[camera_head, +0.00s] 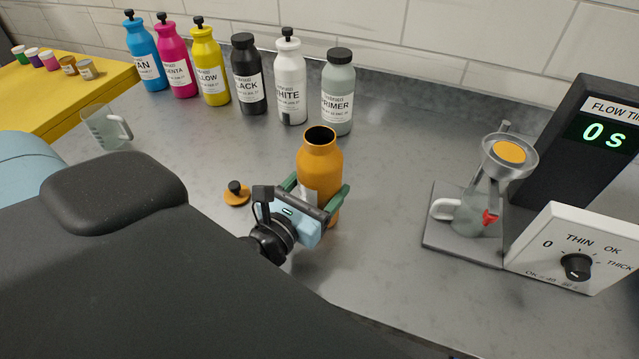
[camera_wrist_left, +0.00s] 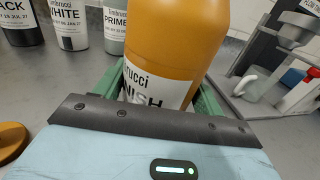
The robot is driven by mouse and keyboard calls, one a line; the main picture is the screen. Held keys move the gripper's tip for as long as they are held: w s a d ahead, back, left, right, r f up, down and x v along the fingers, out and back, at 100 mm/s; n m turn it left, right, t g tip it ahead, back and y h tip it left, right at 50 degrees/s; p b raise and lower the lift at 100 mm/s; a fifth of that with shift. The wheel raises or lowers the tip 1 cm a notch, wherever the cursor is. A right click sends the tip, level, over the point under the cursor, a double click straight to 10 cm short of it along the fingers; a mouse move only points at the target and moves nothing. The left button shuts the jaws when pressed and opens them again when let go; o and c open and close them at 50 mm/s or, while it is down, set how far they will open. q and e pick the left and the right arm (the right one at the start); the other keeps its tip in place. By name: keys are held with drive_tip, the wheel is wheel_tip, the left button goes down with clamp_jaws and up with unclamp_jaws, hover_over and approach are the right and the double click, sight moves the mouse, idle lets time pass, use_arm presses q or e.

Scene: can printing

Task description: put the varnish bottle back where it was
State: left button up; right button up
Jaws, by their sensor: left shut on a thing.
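The varnish bottle (camera_head: 320,165) is orange, with an open dark mouth and no cap on it. It stands about upright over the middle of the counter; whether its base touches the counter is hard to tell. My left gripper (camera_head: 318,195) is shut on it, green fingers on both sides. In the left wrist view the bottle (camera_wrist_left: 165,45) fills the middle between the fingers of my left gripper (camera_wrist_left: 160,95), its label partly hidden. An orange cap with a black knob (camera_head: 236,194) lies on the counter left of the bottle. My right gripper is not in view.
A row of bottles runs along the wall, ending with the grey primer bottle (camera_head: 338,95). A clear jug (camera_head: 106,128) stands at left. At right are a flow cup stand (camera_head: 440,240), a timer (camera_head: 585,140) and a dial box (camera_head: 560,250). Counter right of the primer is clear.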

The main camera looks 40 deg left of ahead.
use_arm(q)
drive_tip(key=o, duration=1.6)
drive_tip(key=shift+c, duration=0.2)
drive_tip(key=shift+o, duration=0.2)
